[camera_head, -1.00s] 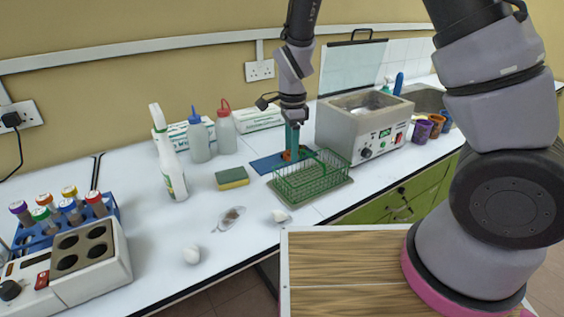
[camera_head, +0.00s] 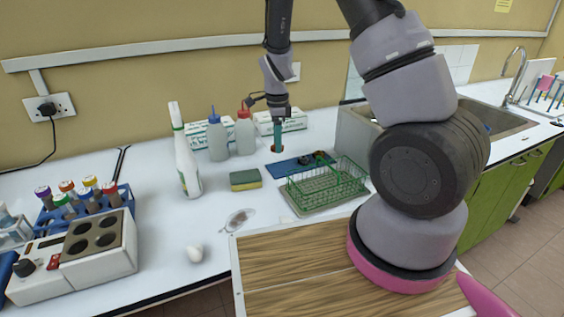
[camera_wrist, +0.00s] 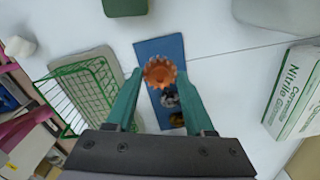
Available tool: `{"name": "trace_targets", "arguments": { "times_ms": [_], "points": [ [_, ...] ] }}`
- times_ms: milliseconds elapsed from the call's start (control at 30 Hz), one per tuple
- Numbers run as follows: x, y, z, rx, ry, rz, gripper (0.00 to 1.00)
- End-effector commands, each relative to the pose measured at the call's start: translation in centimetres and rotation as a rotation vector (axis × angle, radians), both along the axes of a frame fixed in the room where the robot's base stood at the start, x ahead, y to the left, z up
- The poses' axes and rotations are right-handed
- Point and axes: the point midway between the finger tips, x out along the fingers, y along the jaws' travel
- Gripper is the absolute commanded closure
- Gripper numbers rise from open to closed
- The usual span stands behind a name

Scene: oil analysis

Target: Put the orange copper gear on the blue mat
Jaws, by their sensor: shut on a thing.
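The orange copper gear (camera_wrist: 160,72) is a toothed copper-coloured ring between my fingertips in the wrist view. My gripper (camera_head: 278,149) has teal fingers pointing down and is shut on the gear; its fingers also show in the wrist view (camera_wrist: 160,80). The blue mat (camera_head: 284,169) lies flat on the white counter; in the wrist view the mat (camera_wrist: 158,48) shows behind the gear. The gear's height above it is hard to tell. A silvery gear (camera_wrist: 170,98) and a brassy one (camera_wrist: 177,118) lie on the mat, away from the held gear.
A green wire rack (camera_head: 328,185) stands close in front of the mat. A sponge (camera_head: 245,180) lies to its left. Bottles (camera_head: 218,138) and glove boxes (camera_head: 293,121) stand behind. A grey heating bath (camera_head: 352,135) is to the right, partly hidden by my arm.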

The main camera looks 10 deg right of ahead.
Motion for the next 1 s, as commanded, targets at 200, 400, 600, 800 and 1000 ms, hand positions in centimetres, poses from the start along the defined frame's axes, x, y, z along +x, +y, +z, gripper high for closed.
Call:
{"name": "trace_targets", "arguments": {
  "times_ms": [200,400,600,800,1000],
  "points": [
    [0.0,0.0,-3.3,-0.001,0.001,0.000,1.00],
    [0.0,0.0,-5.0,-0.001,0.002,-0.001,1.00],
    [0.0,0.0,-7.3,0.000,0.000,0.001,1.00],
    [0.0,0.1,-7.3,0.000,-0.001,0.001,1.00],
    [0.0,0.1,-7.5,0.000,-0.001,0.001,0.20]
  ]
}}
